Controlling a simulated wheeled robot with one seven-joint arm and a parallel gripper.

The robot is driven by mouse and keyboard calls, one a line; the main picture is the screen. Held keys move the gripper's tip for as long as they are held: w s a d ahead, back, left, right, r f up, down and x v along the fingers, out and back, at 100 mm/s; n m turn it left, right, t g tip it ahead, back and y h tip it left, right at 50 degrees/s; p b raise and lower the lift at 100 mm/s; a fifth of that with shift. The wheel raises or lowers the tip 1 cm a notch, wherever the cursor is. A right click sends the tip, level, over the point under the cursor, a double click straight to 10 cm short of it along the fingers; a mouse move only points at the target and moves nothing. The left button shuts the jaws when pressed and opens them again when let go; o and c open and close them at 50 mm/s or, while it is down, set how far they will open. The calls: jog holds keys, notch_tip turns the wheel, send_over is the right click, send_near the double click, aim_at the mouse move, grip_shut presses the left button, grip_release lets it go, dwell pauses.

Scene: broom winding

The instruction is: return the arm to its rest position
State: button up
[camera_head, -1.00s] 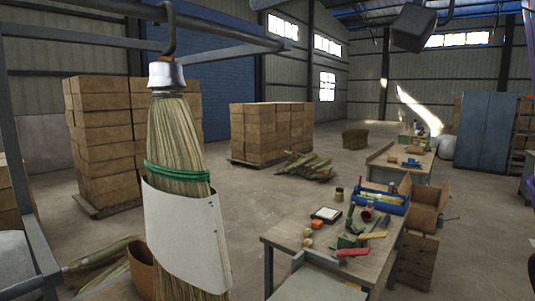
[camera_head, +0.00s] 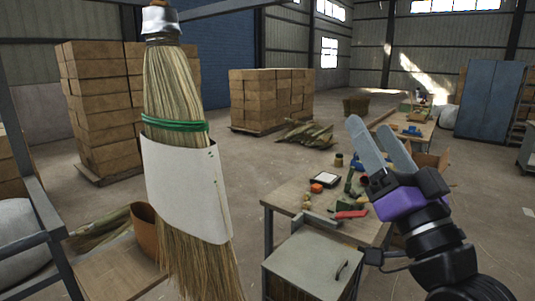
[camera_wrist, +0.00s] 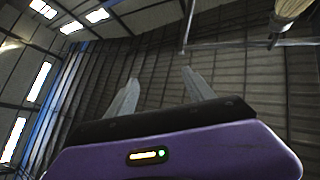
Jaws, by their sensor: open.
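My gripper (camera_head: 378,140) is in the right half of the head view, in front of the workbench, with its two grey fingers pointing up and to the left. It is open and nothing is between the fingers. In the wrist view the gripper (camera_wrist: 160,92) shows its two fingers apart against the hall wall. The broom (camera_head: 175,85) hangs upright at the left of the head view, well apart from my gripper. It has a green band (camera_head: 175,124) and a white wrap (camera_head: 185,188) around its bristles.
A workbench (camera_head: 290,198) with small tools stands behind my arm, partly hidden by it. A grey cabinet (camera_head: 310,262) stands in front of it. Metal frame bars (camera_head: 25,170) are at the left. Stacked boxes (camera_head: 270,100) stand farther back, with open floor between.

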jog(key=s+d+f+m+h, duration=0.1)
jog(key=s+d+f+h, duration=0.2)
jog(key=f, duration=0.4)
jog(key=s+f+m+g+h, duration=0.1)
jog(key=s+f+h, duration=0.1)
jog(key=s+f, duration=0.45)
jog(key=s+d+f+m+h, duration=0.1)
jog(key=s+d+f+h, duration=0.15)
jog(key=f, duration=0.65)
jog(key=s+a+f+n+g+b, duration=0.1)
jog(key=s+f+g, duration=0.3)
jog(key=s+f, duration=0.6)
jog(key=s+a+f+n+g+b, duration=0.1)
jog(key=s+f+g, duration=0.3)
jog(key=s+f, duration=0.6)
jog(key=s+n, duration=0.1)
jog(key=s, duration=0.7)
jog(key=shift+s+f+n+y, duration=0.15)
jog(key=shift+s+n+y, duration=0.15)
jog(key=shift+n+y, duration=0.1)
